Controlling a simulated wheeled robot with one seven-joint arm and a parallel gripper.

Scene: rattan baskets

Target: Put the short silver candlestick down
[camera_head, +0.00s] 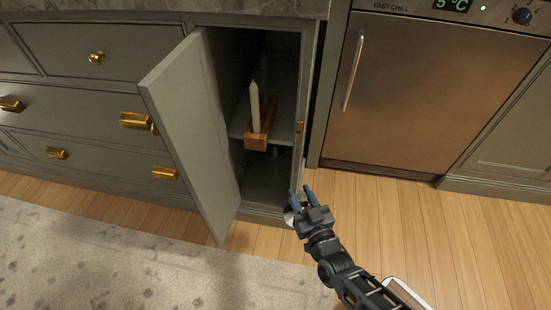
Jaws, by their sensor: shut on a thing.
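My gripper (301,194) is in front of the open cabinet, near the lower right of its opening. Its blue fingers point up towards the cabinet. A small pale, shiny piece, which looks like the short silver candlestick (288,217), shows at the left side of the fingers. The gripper is shut on it, and the hand hides most of it. I cannot tell whether it touches the cabinet or floor below.
The cabinet door (185,125) stands open on the left. A wooden holder (257,138) with a white candle (254,106) sits on the shelf (238,128). The lower compartment (262,185) is dark. A fridge (425,100) is on the right. A rug (130,265) covers the floor at the left.

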